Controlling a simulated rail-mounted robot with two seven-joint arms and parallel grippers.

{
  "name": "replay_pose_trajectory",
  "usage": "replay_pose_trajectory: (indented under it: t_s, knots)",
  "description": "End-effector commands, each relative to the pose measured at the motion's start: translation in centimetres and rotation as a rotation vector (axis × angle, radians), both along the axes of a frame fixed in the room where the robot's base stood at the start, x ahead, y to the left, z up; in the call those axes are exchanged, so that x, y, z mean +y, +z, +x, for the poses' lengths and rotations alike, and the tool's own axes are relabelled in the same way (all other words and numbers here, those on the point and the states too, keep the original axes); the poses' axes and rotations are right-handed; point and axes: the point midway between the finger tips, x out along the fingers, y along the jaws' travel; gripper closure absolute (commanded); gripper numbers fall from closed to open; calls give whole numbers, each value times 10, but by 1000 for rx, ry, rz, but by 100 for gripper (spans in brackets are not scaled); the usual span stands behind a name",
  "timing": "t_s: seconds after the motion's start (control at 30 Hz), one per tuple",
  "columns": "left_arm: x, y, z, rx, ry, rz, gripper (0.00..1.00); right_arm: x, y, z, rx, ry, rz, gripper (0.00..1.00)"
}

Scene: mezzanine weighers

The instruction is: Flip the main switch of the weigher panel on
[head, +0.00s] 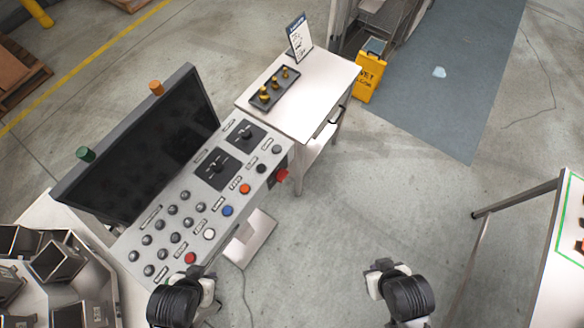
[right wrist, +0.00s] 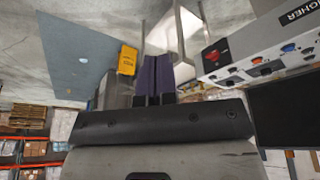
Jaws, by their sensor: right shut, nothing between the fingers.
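The weigher panel (head: 190,222) is a sloped light-grey console with several round buttons and two black plates with black knobs. A red switch (head: 282,175) sticks out from its right end face. The red switch also shows in the right wrist view (right wrist: 214,56), and I cannot read its position. My left gripper (head: 207,287) is at the panel's near lower edge, seen from above; its fingers are mostly hidden. My right gripper (head: 383,267) is over open floor, right of the panel and apart from it. Its purple fingers (right wrist: 155,75) are shut and empty.
A dark monitor (head: 140,150) stands behind the panel. A white table (head: 310,105) with a dark tray of brass weights (head: 274,88) adjoins it. A yellow wet-floor sign (head: 369,76) stands beyond. A bench (head: 557,260) is at far right. The floor between is clear.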

Motion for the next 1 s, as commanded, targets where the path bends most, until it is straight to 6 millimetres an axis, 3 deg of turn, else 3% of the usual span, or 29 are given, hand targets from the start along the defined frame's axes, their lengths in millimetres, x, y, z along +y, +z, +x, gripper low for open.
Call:
replay_pose_trajectory:
  t_s: [0.17,0.27,0.5,0.63,0.8,1.0]
  knots:
    - [2,-7,0,-1,-4,5,65,5,-9,11,-18,24,15,100]
    - [2,-24,0,-2,-3,6,65,21,-30,36,-52,87,50,100]
    - [1,-88,1,-3,-3,5,65,88,-94,143,-197,375,188,100]
    - [0,-122,1,-2,-1,1,65,119,-118,200,-263,522,239,100]
    - [-2,-159,1,-2,3,-6,65,141,-136,263,-327,654,272,100]
    - [-2,-186,2,-3,5,-7,65,147,-141,316,-375,729,281,100]
